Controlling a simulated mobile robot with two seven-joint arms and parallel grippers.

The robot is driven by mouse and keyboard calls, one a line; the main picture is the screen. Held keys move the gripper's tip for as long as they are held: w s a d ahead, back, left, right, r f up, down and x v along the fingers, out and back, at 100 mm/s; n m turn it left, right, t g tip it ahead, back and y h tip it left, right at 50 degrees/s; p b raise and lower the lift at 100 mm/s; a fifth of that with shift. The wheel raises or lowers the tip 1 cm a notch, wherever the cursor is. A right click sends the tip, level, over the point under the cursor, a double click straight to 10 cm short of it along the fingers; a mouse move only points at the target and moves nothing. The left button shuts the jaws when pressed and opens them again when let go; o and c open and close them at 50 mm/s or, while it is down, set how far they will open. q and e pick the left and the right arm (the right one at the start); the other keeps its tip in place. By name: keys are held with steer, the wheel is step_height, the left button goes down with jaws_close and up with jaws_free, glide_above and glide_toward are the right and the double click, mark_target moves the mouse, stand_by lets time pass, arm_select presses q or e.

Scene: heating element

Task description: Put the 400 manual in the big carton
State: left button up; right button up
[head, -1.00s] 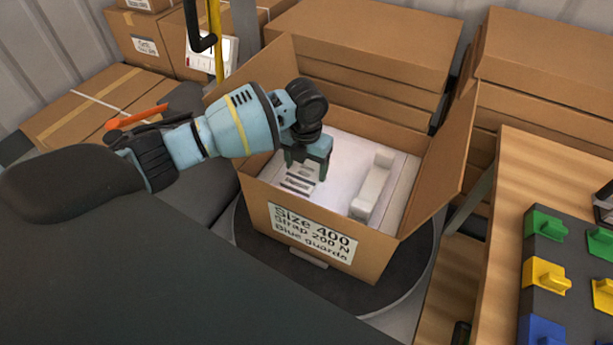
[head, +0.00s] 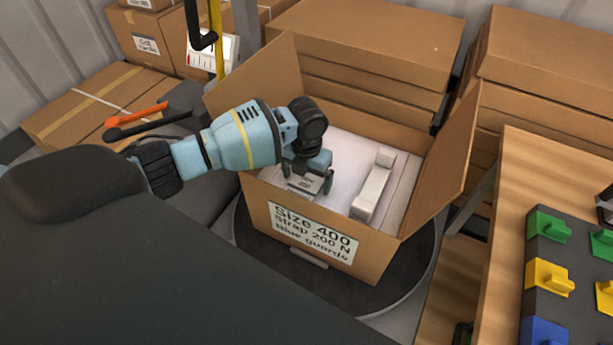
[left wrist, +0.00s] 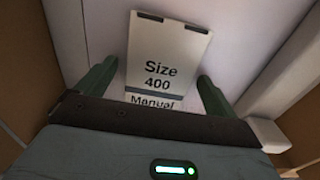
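The 400 manual (left wrist: 165,50), a small white card printed "Size 400 Manual", is inside the big carton (head: 315,250), near its front left. The carton is open and labelled "Size 400, Strap 200 N, Blue guards". My left gripper (head: 308,180) is low inside the carton over the manual. In the left wrist view my left gripper (left wrist: 158,72) is open, one finger on each side of the manual, with a narrow gap at the right finger. The manual's lower edge is hidden by the gripper body. My right gripper is not in view.
The carton stands on a dark round turntable (head: 425,275). A white bar-shaped piece (head: 373,185) lies in the carton's right half. Its flaps stand up at left and right. Stacked cartons (head: 365,40) are behind. A wooden table with green, yellow and blue parts (head: 550,275) is at right.

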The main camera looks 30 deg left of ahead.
mark_target(307, 182)
arm_select(q)
steer(key=shift+r, duration=0.65)
step_height(307, 182, up, 11)
steer(key=p, duration=0.1)
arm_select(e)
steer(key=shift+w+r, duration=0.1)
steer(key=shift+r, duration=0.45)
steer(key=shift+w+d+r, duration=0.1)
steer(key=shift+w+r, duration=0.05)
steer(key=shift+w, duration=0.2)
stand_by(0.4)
